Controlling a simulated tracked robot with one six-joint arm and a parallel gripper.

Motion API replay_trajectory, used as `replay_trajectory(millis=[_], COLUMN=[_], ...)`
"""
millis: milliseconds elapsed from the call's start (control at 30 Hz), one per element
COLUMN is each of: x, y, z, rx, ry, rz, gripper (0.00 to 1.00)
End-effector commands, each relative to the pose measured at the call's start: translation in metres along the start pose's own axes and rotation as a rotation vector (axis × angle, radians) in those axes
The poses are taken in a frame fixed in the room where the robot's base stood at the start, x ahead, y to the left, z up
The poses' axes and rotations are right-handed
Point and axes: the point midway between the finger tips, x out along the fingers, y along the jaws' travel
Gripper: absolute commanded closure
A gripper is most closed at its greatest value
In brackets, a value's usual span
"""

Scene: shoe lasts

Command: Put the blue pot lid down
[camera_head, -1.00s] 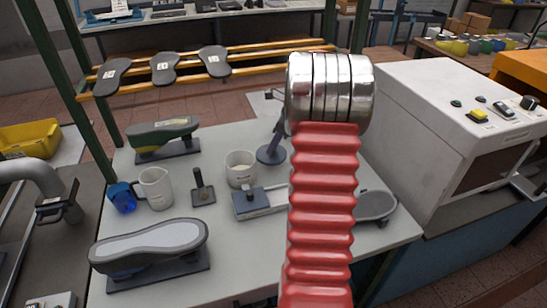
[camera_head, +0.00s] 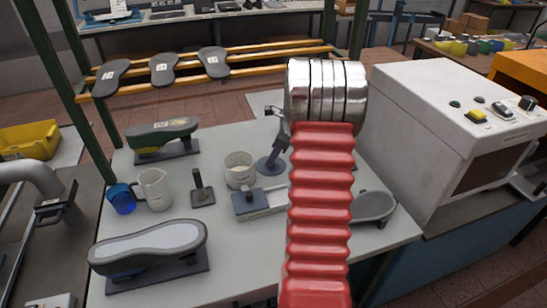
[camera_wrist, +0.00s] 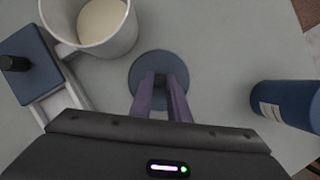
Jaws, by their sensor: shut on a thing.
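The blue pot lid (camera_head: 266,167) is a dark blue disc just right of the white mug in the head view. In the wrist view the lid (camera_wrist: 158,57) lies flat below my fingers, its knob hidden between them. My gripper (camera_head: 277,153) is shut on the lid from above; its two fingertips (camera_wrist: 161,84) show close together in the wrist view. The lid is level and at or very near the table top (camera_head: 225,232); I cannot tell whether it touches.
The white mug (camera_head: 239,172) with pale contents stands close left of the lid. A blue-grey block on a rail (camera_head: 250,203) lies in front. In the wrist view a blue cylinder (camera_wrist: 285,103) stands to the right. A shoe on a stand (camera_head: 150,243) fills the front left.

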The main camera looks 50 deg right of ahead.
Motion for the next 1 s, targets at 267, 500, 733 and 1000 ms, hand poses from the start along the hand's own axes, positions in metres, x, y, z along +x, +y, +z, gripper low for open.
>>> replay_trajectory(millis=[267, 500, 733, 1000], x=[0.002, 0.002, -0.001, -0.027], y=[0.000, 0.000, 0.000, 0.000], z=[0.000, 0.000, 0.001, 0.001], rx=[0.000, -0.001, -0.001, -0.001], ry=[0.000, 0.000, 0.000, 0.000], rz=[0.001, 0.001, 0.000, -0.001], gripper=[0.77, 0.66, 0.66, 0.66])
